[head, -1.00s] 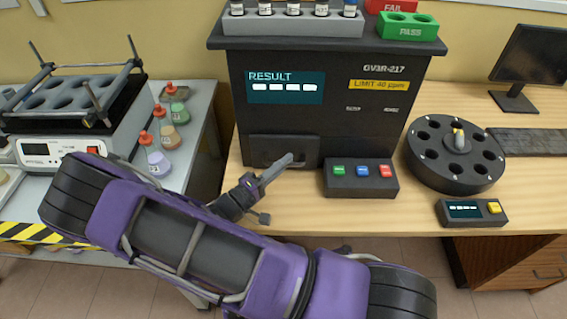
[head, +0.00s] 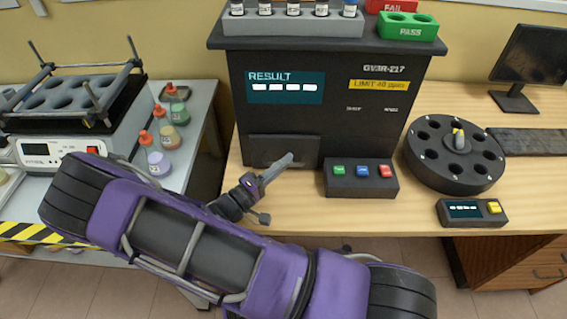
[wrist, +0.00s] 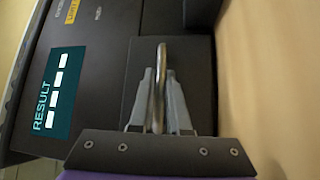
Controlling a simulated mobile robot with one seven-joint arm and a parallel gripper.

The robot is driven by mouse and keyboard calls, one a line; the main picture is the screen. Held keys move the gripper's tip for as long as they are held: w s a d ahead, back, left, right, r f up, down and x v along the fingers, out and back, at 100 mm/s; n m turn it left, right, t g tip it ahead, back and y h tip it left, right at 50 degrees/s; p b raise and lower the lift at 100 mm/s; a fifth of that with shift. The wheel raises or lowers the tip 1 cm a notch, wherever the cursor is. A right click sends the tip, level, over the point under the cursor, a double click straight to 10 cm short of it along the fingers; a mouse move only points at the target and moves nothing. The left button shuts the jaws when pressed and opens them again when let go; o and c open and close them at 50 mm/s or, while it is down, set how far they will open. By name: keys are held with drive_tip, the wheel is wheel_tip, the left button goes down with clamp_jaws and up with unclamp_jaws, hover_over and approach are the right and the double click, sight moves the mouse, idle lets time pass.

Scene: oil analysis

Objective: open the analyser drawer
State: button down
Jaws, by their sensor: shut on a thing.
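The analyser (head: 330,120) is a dark box with a RESULT screen, standing on the wooden bench. Its drawer (head: 265,150) is a dark panel at the lower left of the front and looks flush or nearly flush with it. In the wrist view the drawer front (wrist: 200,60) carries a metal bar handle (wrist: 160,60). My gripper (head: 288,160) is at the drawer front in the head view. In the wrist view my gripper (wrist: 159,95) has its two fingers on either side of the handle, shut on it. In the head view the fingers hide the handle.
A panel with green, blue and red buttons (head: 361,179) stands just right of the drawer. A round carousel (head: 455,178) and a small display unit (head: 471,212) are further right. Bottles and a shaker (head: 70,125) stand on the left table. Bench space before the drawer is narrow.

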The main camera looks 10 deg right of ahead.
drive_tip(key=s+a, duration=0.1)
drive_tip(key=s, duration=0.3)
drive_tip(key=s+a, duration=0.1)
drive_tip(key=s, duration=0.2)
drive_tip(key=s+a+p, duration=0.1)
drive_tip(key=s, duration=0.3)
drive_tip(key=shift+s, duration=0.3)
drive_tip(key=c, duration=0.9)
unclamp_jaws()
drive_tip(key=v, duration=1.7)
drive_tip(key=shift+a+b, duration=0.2)
drive_tip(key=shift+b, duration=0.2)
